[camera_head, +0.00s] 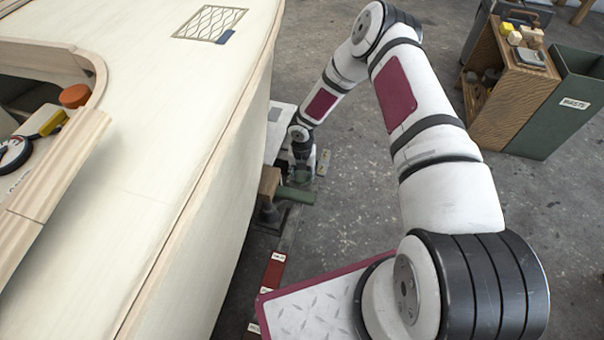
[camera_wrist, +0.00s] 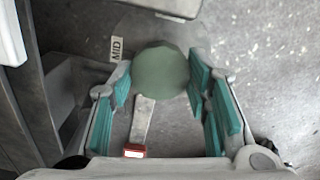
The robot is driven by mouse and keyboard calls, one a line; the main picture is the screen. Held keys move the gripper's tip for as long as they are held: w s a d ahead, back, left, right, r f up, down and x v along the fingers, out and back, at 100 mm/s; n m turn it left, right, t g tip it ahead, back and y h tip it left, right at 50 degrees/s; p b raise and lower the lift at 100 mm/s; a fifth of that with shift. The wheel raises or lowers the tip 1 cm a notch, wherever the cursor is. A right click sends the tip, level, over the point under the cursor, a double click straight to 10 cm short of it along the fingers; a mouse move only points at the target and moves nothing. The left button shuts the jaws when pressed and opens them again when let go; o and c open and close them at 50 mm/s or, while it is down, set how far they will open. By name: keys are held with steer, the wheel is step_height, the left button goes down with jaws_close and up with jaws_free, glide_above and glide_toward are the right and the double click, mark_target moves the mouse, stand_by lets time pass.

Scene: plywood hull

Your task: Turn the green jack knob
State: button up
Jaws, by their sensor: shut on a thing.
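The green jack knob (camera_wrist: 162,70) is a round, dull green disc in the wrist view, seen face-on. My gripper (camera_wrist: 160,80) has its teal pads on the left and right sides of it and is shut on it. A flat grey bar (camera_wrist: 143,118) runs from under the knob to a red, white-labelled end. In the head view my gripper (camera_head: 300,176) is low beside the hull, pointing down. A green part (camera_head: 296,196) shows just below it there; I cannot tell whether this is the knob. The knob's underside is hidden.
The pale plywood hull (camera_head: 120,190) fills the left, close to my arm. A "MID" label (camera_wrist: 117,48) lies by the knob. A red labelled strip (camera_head: 273,270) is on the floor. A wooden cart (camera_head: 510,95) and green waste bin (camera_head: 565,110) stand back right. The floor between is clear.

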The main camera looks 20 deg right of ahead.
steer(key=shift+m, duration=0.3)
steer(key=m, duration=0.3)
steer(key=shift+m+b, duration=0.3)
steer(key=m, duration=0.4)
steer(key=shift+m, duration=0.3)
steer(key=m, duration=0.4)
steer(key=shift+m+b, duration=0.3)
steer(key=shift+b, duration=0.1)
steer(key=shift+m, duration=2.2)
steer(key=o, duration=1.2)
steer(key=shift+c, duration=0.2)
